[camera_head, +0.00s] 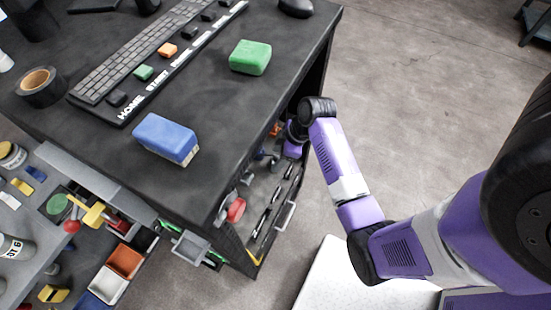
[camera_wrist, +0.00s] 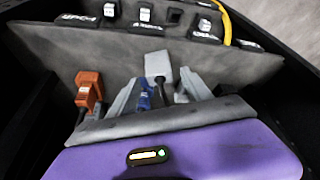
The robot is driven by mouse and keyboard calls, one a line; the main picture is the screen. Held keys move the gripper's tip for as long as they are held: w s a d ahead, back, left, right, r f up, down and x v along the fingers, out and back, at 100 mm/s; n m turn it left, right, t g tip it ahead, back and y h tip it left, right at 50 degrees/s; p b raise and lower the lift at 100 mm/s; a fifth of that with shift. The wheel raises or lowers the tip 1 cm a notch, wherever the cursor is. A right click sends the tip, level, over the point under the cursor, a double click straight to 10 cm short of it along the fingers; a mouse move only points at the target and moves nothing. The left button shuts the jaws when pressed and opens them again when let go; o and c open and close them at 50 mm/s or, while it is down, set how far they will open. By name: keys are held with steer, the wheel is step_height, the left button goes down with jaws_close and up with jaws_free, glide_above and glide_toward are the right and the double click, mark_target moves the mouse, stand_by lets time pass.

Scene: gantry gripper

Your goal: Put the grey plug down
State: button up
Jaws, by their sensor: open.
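A light grey plug (camera_wrist: 157,64) with a dark stem or cord shows in the wrist view, against a grey panel (camera_wrist: 235,68). My gripper (camera_wrist: 160,82) is open, with its grey fingers spread on either side of the plug's lower end. A blue plug (camera_wrist: 145,94) shows close by, between the fingers in this view. An orange plug (camera_wrist: 88,90) is to the left, outside the fingers. I cannot tell whether the fingers touch the grey plug. In the head view my gripper reaches into the desk's open side, and the grey plug cannot be made out.
The black desk (camera_head: 200,100) overhangs my gripper. A blue block (camera_head: 166,137), a green block (camera_head: 250,57) and a keyboard (camera_head: 140,50) are on top. A red object (camera_head: 236,210) sits in the side rack. Black labelled holders (camera_wrist: 145,18) and a yellow cable (camera_wrist: 226,22) lie beyond the panel.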

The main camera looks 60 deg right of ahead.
steer(key=v, duration=0.9)
steer(key=s+a+f+m+t+h, duration=0.2)
steer(key=s+a+m+t+h, duration=0.15)
steer(key=s+a, duration=0.45)
steer(key=s+a+r+t+y, duration=0.1)
steer(key=s+a+r+t, duration=0.2)
steer(key=a+r, duration=0.5)
steer(key=s+a+r+m+t, duration=0.1)
steer(key=s+a+r+t, duration=0.2)
steer(key=a+r, duration=0.5)
step_height(320, 180, up, 3)
steer(key=shift+s+f+t+y, duration=0.1)
steer(key=shift+s+t+y, duration=0.3)
steer(key=shift+t, duration=0.35)
